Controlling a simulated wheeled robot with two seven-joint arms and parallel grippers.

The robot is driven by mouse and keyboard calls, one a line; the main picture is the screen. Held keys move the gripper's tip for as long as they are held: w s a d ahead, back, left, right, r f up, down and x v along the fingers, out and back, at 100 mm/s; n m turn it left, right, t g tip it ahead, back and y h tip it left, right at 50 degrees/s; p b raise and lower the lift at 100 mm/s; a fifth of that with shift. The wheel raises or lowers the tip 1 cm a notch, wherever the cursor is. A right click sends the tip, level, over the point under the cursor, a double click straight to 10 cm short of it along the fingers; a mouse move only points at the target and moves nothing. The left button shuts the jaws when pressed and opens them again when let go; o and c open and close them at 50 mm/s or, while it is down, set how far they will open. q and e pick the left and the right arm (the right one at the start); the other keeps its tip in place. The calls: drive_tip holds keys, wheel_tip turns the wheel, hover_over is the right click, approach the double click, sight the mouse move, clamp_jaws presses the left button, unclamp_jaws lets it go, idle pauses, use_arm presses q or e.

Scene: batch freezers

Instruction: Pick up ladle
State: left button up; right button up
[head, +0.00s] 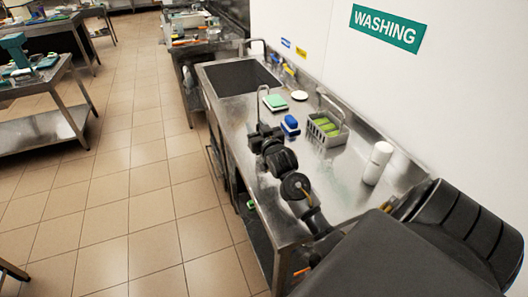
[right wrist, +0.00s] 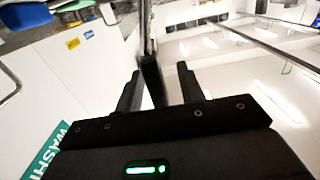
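My right gripper (head: 264,130) is over the front part of the steel washing counter, below the sink. A thin metal rod with a hooked top, which looks like the ladle's handle (head: 262,95), rises just beyond it. In the right wrist view, my right gripper (right wrist: 159,85) has its fingers apart. A dark upright piece of what seems to be the ladle (right wrist: 153,82) stands between them, with light gaps beside it. The ladle's bowl is not clearly visible. My left gripper is not in view.
The counter (head: 240,125) has a sink (head: 240,77), a green-and-white sponge (head: 275,102), a blue item (head: 290,124), a wire basket with green items (head: 328,127) and a white bottle (head: 377,163). A wall stands at the right. Tiled floor (head: 130,190) is clear at the left.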

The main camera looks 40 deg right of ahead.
clamp_jaws()
drive_tip(key=shift+r, duration=0.1)
idle(0.4)
